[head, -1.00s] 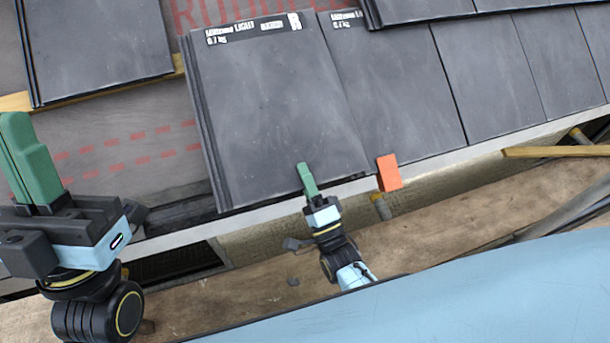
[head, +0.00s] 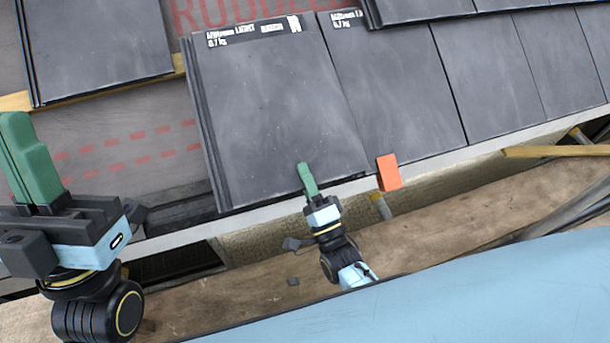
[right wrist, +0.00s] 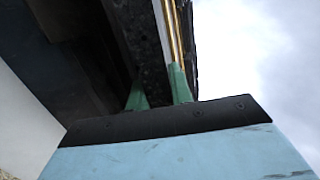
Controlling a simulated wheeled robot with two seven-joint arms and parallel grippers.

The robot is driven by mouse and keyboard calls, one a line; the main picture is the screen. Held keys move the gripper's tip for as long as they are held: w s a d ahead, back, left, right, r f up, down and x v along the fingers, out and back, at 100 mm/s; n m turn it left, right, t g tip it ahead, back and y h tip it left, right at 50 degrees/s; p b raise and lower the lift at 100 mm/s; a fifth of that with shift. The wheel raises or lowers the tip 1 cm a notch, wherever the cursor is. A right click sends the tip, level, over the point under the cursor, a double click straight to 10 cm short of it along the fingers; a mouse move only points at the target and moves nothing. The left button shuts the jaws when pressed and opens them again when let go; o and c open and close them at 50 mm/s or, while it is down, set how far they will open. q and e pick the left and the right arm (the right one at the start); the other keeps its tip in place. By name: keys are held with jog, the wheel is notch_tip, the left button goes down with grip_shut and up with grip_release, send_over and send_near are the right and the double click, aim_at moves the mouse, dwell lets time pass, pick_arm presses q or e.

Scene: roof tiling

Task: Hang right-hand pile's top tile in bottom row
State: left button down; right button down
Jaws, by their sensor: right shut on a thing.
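My right gripper (head: 308,182) is shut on the lower edge of a dark grey tile (head: 275,105) with a white-printed label along its top. The tile lies at the left end of the bottom row, its right side against or over the neighbouring labelled tile (head: 385,90). Whether it rests on the roof or is held just above it I cannot tell. In the right wrist view, the green fingers (right wrist: 160,88) stand on either side of a dark tile edge (right wrist: 140,45). My left gripper (head: 30,160) is at the left, with no tile in it; its finger gap is unclear. No pile is visible.
More bottom-row tiles (head: 490,75) continue right. An upper-row tile (head: 95,45) lies at top left above a wooden batten (head: 15,101). Bare underlay (head: 120,150) shows left of the held tile. An orange block (head: 389,172) sits at the eave beside my right gripper.

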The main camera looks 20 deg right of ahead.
jog(key=shift+s+r, duration=0.1)
jog(key=c, duration=1.2)
grip_release()
jog(key=shift+o, duration=0.2)
jog(key=shift+s+f, duration=0.1)
jog(key=shift+f, duration=0.15)
jog(key=v, duration=0.7)
jog(key=shift+s, duration=0.15)
jog(key=s+r+p, duration=0.1)
jog(key=r+p, duration=0.1)
jog(key=p, duration=0.1)
jog(key=s+r+p, duration=0.1)
jog(key=r, duration=0.1)
jog(key=shift+s+d+r, duration=0.1)
jog(key=shift+s+r, duration=0.05)
jog(key=shift+s, duration=0.15)
